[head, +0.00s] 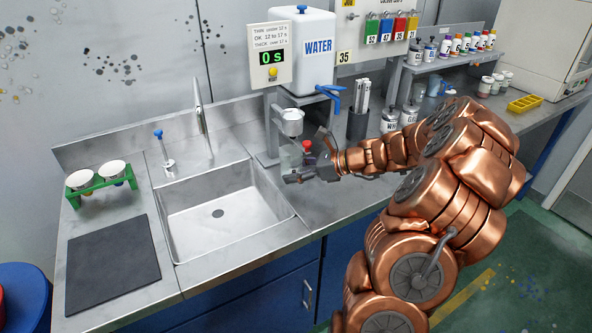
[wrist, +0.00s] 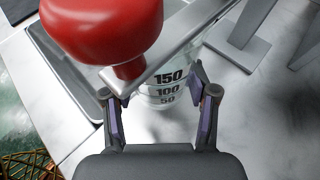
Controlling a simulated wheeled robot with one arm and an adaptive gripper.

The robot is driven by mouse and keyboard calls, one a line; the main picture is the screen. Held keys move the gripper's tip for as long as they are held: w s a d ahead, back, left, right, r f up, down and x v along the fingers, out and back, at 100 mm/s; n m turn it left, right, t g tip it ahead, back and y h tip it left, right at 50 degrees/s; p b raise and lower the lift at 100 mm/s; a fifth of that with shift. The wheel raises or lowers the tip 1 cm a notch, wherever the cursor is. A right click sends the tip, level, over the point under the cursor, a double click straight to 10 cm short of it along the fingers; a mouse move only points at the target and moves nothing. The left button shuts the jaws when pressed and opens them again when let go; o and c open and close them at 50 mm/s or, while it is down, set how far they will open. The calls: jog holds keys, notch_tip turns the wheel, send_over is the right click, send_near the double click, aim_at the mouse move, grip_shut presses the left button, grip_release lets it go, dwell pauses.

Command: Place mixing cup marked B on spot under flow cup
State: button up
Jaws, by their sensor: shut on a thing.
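A clear mixing cup (head: 291,157) with black 150, 100 and 50 marks is between my fingers; it also shows in the wrist view (wrist: 168,88). No letter B is readable on it. My gripper (head: 299,173) is shut on the cup, with one finger on each side in the wrist view (wrist: 160,98). The metal flow cup (head: 289,121) is on its stand just above the cup in the head view. I cannot tell whether the cup's base touches the surface. The spot under the flow cup is hidden by the cup and my gripper.
A red knob (wrist: 103,28) on a metal bar is close above the cup. The sink (head: 222,213) lies left of my gripper. A timer (head: 270,58) reads 0 s beside the white water tank (head: 308,50). A green rack (head: 100,183) stands far left.

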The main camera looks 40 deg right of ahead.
jog(key=shift+w+d+f+p, duration=0.1)
jog(key=shift+w+d+p, duration=0.1)
jog(key=shift+w+d, duration=0.55)
jog(key=shift+w+d+f+p, duration=0.15)
jog(key=shift+w+d, duration=0.35)
jog(key=shift+w, duration=0.35)
jog(key=shift+w+d+f, duration=0.1)
jog(key=shift+w, duration=0.05)
jog(key=shift+f+p, duration=0.4)
jog(key=shift+f, duration=1.25)
jog(key=shift+f, duration=0.15)
jog(key=o, duration=1.3)
jog(key=shift+c, duration=0.2)
